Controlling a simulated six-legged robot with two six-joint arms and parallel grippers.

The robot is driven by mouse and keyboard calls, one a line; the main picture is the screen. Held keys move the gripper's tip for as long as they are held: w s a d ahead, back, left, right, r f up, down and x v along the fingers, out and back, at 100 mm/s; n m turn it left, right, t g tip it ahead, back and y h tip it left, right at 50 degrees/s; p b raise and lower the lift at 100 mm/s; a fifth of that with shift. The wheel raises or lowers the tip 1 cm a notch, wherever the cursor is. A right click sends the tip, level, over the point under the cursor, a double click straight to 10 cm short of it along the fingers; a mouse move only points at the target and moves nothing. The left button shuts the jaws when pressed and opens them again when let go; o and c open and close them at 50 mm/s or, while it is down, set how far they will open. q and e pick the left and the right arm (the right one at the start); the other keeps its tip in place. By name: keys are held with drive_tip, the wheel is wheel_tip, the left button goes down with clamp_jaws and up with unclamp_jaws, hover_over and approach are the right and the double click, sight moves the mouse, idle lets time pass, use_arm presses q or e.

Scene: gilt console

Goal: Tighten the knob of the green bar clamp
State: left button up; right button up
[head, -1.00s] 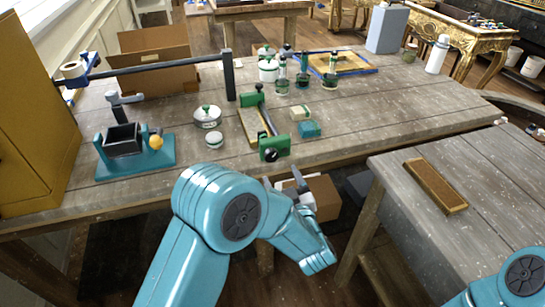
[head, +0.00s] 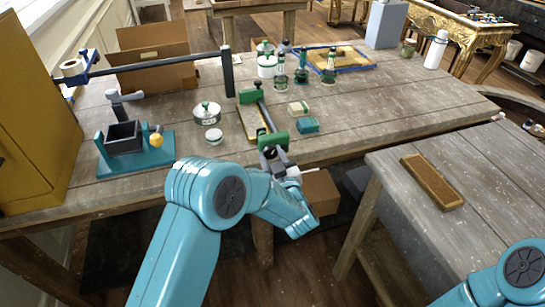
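The green bar clamp (head: 272,141) lies on the wooden workbench, its dark bar running away from me between two green jaws. Its dark knob (head: 270,153) is at the near end, close to the bench's front edge. My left gripper (head: 273,159) is at the knob, with its fingers apart, one to each side of it. The fingers partly hide the knob, and I cannot tell whether they touch it. My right gripper is out of view; only part of that arm shows at the lower right.
Green-capped bottles (head: 329,68) stand behind. A cardboard box (head: 320,190) is below the bench edge.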

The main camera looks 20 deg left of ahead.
use_arm(q)
drive_tip(key=shift+f+m+b, duration=0.15)
drive_tip(key=shift+m+b, duration=0.55)
drive_tip(key=shift+m, duration=0.3)
drive_tip(key=m, duration=0.2)
drive_tip(key=shift+d+m, duration=0.1)
drive_tip(key=shift+m, duration=0.3)
drive_tip(key=o, duration=1.1)
drive_tip(key=shift+r, duration=0.2)
drive_tip(key=shift+f, duration=0.1)
drive_tip(key=b+v, duration=0.3)
drive_tip(key=v, duration=1.3)
drive_tip(key=shift+s+d, duration=0.1)
drive_tip(key=shift+s, duration=0.05)
